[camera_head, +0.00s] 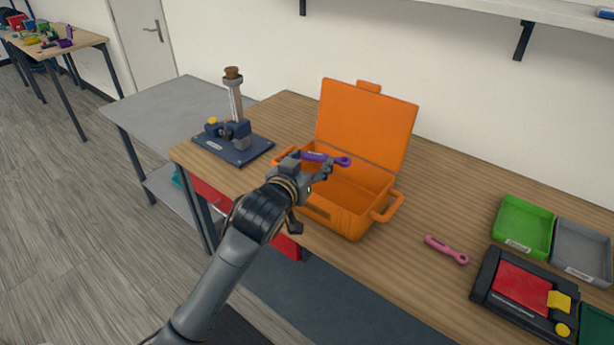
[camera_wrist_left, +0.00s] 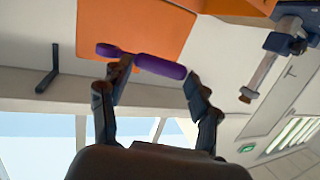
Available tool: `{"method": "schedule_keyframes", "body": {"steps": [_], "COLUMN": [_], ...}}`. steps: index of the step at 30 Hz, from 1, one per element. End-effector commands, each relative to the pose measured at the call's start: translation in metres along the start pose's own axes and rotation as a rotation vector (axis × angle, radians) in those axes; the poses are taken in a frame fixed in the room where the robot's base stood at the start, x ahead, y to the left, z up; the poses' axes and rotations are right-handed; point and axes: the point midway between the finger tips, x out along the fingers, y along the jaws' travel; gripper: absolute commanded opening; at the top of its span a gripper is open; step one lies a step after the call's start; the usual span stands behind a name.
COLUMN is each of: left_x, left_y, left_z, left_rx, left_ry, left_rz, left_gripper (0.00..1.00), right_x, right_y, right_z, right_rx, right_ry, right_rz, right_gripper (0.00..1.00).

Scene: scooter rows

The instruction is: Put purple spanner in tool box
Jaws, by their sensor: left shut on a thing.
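The purple spanner (camera_head: 326,159) is held in my left gripper (camera_head: 308,172), above the open orange tool box (camera_head: 347,218). In the left wrist view the spanner (camera_wrist_left: 150,63) lies crosswise between the fingers of the left gripper (camera_wrist_left: 155,80). The tool box lid (camera_head: 366,125) stands up at the back, and its inside looks empty where I can see it. My left arm hides part of the box's left front. My right gripper is not in view.
A pink spanner (camera_head: 447,250) lies on the wooden table right of the box. Green (camera_head: 523,226) and grey (camera_head: 583,250) trays and a dark case with a red panel (camera_head: 522,288) are further right. A dark blue stand (camera_head: 233,147) is at the left. Wood between is clear.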

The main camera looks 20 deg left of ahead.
Motion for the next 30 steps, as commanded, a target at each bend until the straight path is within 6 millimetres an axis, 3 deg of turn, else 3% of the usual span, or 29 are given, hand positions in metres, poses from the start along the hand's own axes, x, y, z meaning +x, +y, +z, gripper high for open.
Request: {"method": "schedule_keyframes", "body": {"steps": [1, 6, 7, 8, 18, 30], "left_x": [0.008, 0.028, 0.030, 0.031, 0.044, 0.045], "left_y": [-0.005, -0.015, -0.016, -0.017, -0.021, -0.021], "left_z": [0.011, 0.029, 0.031, 0.032, 0.067, 0.074], "left_rx": [0.001, 0.001, 0.000, 0.000, 0.000, 0.000], "left_ry": [-0.008, -0.003, -0.003, -0.001, -0.005, -0.003], "left_rz": [-0.001, 0.000, 0.001, 0.001, 0.002, 0.002], "left_gripper": [0.28, 0.27, 0.20, 0.00, 0.00, 0.00], "right_x": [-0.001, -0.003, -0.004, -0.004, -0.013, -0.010], "right_y": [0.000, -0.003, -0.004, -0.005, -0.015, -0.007], "right_z": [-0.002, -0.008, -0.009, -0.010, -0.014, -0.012], "right_rx": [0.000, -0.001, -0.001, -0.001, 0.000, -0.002], "right_ry": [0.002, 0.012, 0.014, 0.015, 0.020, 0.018], "right_rz": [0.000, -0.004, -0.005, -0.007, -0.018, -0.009], "right_gripper": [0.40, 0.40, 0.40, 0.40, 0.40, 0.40]}}
